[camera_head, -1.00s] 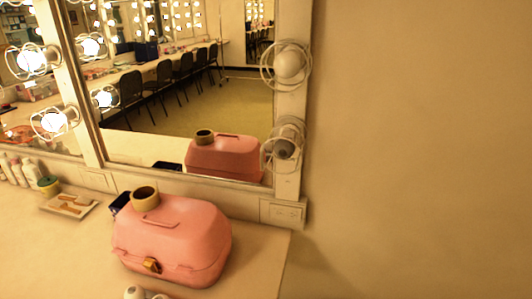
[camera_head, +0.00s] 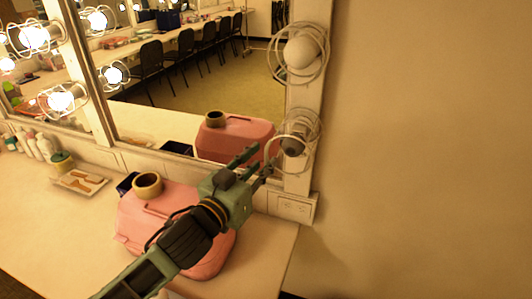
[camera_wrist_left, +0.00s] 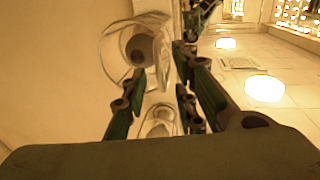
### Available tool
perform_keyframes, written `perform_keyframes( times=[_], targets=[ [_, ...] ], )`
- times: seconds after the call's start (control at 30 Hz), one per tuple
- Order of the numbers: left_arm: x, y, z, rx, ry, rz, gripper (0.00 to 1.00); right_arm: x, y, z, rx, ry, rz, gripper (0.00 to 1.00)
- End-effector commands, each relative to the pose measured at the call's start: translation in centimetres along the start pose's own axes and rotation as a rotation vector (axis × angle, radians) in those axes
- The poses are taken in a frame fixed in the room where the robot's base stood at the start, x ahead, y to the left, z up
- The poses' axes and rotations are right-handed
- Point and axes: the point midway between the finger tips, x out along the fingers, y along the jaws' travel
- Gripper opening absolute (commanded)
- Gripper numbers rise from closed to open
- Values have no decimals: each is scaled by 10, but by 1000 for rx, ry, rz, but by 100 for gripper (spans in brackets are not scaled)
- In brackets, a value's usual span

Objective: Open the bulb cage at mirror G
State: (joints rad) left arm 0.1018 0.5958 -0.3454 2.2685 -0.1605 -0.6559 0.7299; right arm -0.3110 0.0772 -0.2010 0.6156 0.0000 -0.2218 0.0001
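The mirror frame's right post (camera_head: 302,94) carries two wire bulb cages. The lower cage (camera_head: 317,128) surrounds a dark grey bulb (camera_head: 293,145). The upper cage (camera_head: 327,62) surrounds a pale, unlit bulb (camera_head: 302,52). No letter G is legible. My left gripper (camera_head: 257,164) is open, with its fingers pointing at the left side of the lower cage; contact is unclear. In the left wrist view, a cage (camera_wrist_left: 108,50) with a grey bulb (camera_wrist_left: 140,50) stands beyond the open fingers. I cannot tell whether its wires are latched. My right gripper is not in view.
Bottles and a small tray (camera_head: 80,181) are at the left. An outlet box (camera_head: 292,207) is below the post. The right wall is bare.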

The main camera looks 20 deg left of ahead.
Motion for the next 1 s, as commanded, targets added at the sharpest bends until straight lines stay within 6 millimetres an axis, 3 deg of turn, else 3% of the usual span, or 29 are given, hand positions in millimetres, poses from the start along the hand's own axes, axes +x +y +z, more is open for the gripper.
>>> perform_keyframes(
  times=[0.17,0.5,0.8,1.0],
  targets=[
    [19,0,-1,-1,-1,-1,26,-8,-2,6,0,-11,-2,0],
    [24,0,1,0,-1,-1,26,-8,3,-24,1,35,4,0],
    [24,0,1,0,-1,-1,1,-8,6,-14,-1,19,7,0],
    [24,0,1,-1,-1,0,0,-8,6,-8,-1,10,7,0]
  ],
)
